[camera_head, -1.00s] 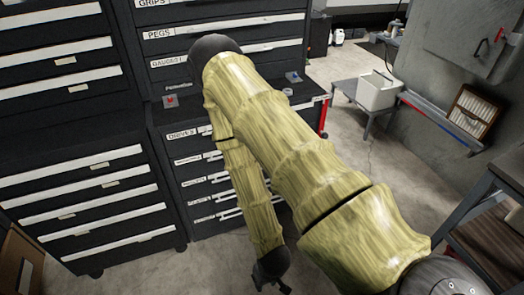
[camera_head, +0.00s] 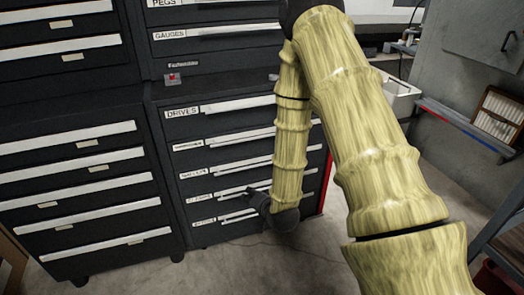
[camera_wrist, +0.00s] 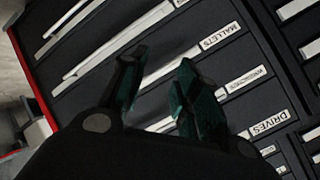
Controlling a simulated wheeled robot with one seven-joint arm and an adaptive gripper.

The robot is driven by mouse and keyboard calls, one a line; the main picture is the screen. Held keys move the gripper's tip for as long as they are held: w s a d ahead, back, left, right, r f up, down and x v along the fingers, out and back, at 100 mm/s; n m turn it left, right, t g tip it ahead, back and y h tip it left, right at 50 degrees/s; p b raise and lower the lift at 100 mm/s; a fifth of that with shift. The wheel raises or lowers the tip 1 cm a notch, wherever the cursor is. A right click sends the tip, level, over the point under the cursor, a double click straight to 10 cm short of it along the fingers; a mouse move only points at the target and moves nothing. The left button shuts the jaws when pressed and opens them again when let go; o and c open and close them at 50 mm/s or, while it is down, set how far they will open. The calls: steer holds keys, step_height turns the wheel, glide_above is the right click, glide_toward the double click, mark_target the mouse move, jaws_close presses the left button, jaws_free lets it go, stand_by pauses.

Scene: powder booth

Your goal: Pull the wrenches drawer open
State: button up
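The wrenches drawer (camera_head: 230,139) appears to be the second drawer of the lower middle cabinet, under the one labelled DRIVES (camera_head: 182,113). Its label is too small to read in the head view; the wrist view shows a blurred wrenches label (camera_wrist: 246,80) between DRIVES and MALLETS. The drawer looks shut, with a long pale handle strip partly hidden behind my arm. My gripper (camera_head: 252,195) is in front of the cabinet's lower drawers. In the wrist view its two dark fingers (camera_wrist: 162,66) are apart and empty, pointing toward the drawer fronts. I cannot tell any contact.
A left cabinet (camera_head: 75,185) with several shut drawers stands beside this one. A white bin (camera_head: 402,98) is behind my arm at the right. Floor (camera_head: 270,262) before the cabinet is clear.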

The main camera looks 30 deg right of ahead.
steer(key=w+d+r+m+t+h+b, duration=0.2)
steer(key=w+d+m+t+b, duration=0.3)
steer(key=b, duration=0.4)
steer(key=m+t+h+b, duration=0.2)
steer(key=m+t+b, duration=0.15)
steer(key=b, duration=0.55)
glide_toward(261, 137)
steer(key=shift+m+g, duration=0.25)
steer(key=shift+g, duration=0.2)
steer(key=x, duration=0.5)
steer(key=b+x, duration=0.1)
steer(key=x, duration=0.4)
steer(key=shift+w+d+r, duration=0.15)
steer(key=shift+w+r, duration=0.05)
steer(key=shift+r, duration=0.05)
